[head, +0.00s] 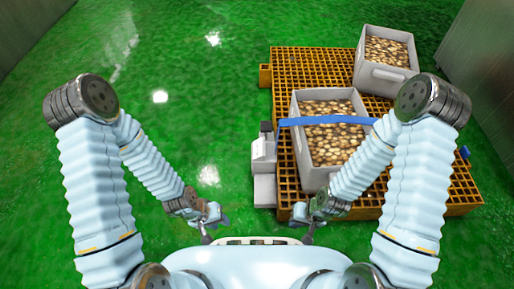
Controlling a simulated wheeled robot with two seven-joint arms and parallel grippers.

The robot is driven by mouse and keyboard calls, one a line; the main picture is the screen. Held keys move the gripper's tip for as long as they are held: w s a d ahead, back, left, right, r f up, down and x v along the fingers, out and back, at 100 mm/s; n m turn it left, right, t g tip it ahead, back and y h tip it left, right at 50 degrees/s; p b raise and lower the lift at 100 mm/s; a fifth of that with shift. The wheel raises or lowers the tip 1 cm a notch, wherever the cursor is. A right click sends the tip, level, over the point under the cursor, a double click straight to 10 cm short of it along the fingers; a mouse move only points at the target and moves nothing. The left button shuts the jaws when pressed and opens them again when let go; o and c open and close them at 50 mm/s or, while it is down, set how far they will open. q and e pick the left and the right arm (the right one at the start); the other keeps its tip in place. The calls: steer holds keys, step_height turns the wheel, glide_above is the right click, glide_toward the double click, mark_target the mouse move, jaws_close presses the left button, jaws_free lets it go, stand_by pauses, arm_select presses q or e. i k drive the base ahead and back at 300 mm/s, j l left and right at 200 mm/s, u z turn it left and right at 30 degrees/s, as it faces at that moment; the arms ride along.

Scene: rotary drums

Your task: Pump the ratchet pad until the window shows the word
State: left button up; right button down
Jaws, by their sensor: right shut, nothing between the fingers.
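A grey upright device (263,168) stands at the left edge of the orange grid platform, beside the front crate. It has a pale upper housing (262,149) and a small dark part (266,127) on top. I cannot make out a window, a word or which part is the ratchet pad. My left gripper (212,228) is low in front of me, left of the device and apart from it. Its finger gap is too small to judge. My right gripper (304,228) is shut and empty, below and right of the device, near the platform's front edge.
The orange grid platform (283,74) bears a front grey crate (317,178) and a back grey crate (384,77), both filled with round brownish things. A blue bar (325,120) crosses the front crate. The green floor (190,90) at left is clear. Walls stand at the sides.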

mark_target(266, 126)
steer(key=z, duration=0.3)
steer(key=i+j+z, duration=0.1)
steer(key=j+z, duration=0.15)
steer(key=z, duration=0.15)
steer(key=i+j+z, duration=0.1)
steer(key=j+z, duration=0.5)
steer(key=z, duration=0.2)
steer(key=j+z, duration=0.15)
steer(key=j, duration=0.85)
steer(key=k+j+z, duration=0.15)
steer(key=j, duration=0.8)
steer(key=i, duration=0.05)
